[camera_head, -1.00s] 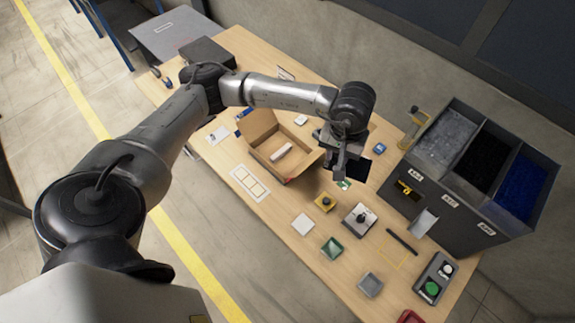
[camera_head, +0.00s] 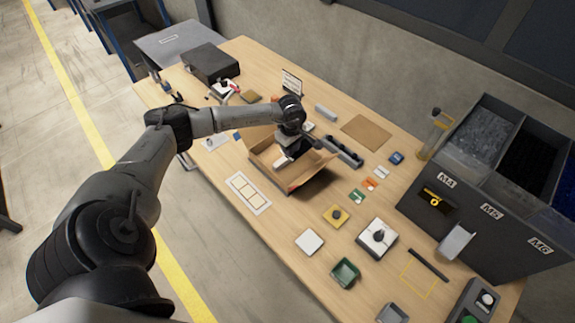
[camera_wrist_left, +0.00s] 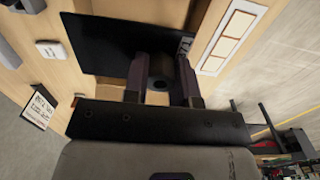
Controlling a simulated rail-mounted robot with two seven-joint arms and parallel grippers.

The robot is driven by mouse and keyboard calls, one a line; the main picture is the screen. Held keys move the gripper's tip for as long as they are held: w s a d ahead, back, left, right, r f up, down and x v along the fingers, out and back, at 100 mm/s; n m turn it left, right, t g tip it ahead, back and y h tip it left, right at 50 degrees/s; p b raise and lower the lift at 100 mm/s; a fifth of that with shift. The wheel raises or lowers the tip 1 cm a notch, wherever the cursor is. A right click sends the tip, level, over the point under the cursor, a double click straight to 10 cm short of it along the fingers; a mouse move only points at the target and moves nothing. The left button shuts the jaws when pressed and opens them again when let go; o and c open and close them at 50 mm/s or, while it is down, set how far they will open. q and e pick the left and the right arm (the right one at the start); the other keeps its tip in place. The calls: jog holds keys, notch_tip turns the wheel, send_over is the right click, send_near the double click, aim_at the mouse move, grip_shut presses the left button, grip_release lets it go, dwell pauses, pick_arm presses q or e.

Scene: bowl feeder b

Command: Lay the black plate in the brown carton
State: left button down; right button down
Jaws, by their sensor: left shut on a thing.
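The brown carton (camera_head: 309,183) stands open on the table, with its flaps spread. My left gripper (camera_head: 296,152) is over the carton, pointing down. In the left wrist view my left gripper (camera_wrist_left: 161,72) is shut on the black plate (camera_wrist_left: 108,42), a flat dark sheet reaching beyond the fingers. In the head view the plate is mostly lost against the dark gripper. I cannot tell how high it is above the carton floor. My right gripper is not in view.
A card with pale rectangles (camera_head: 248,193) lies in front of the carton. A dark rack (camera_head: 344,152) stands behind it, close to its right flap. A yellow block (camera_head: 336,215), a white square (camera_head: 310,241) and a green tray (camera_head: 345,272) lie to the right. Tall bins (camera_head: 465,226) stand far right.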

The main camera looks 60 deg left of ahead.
pick_arm(q)
notch_tip(320, 180, down, 4)
jog(key=shift+d+r, duration=0.1)
jog(key=shift+f, duration=2.3)
jog(key=shift+f+b, duration=0.55)
jog(key=shift+f, duration=0.05)
jog(key=c, duration=0.9)
grip_release()
jog(key=shift+r, duration=0.1)
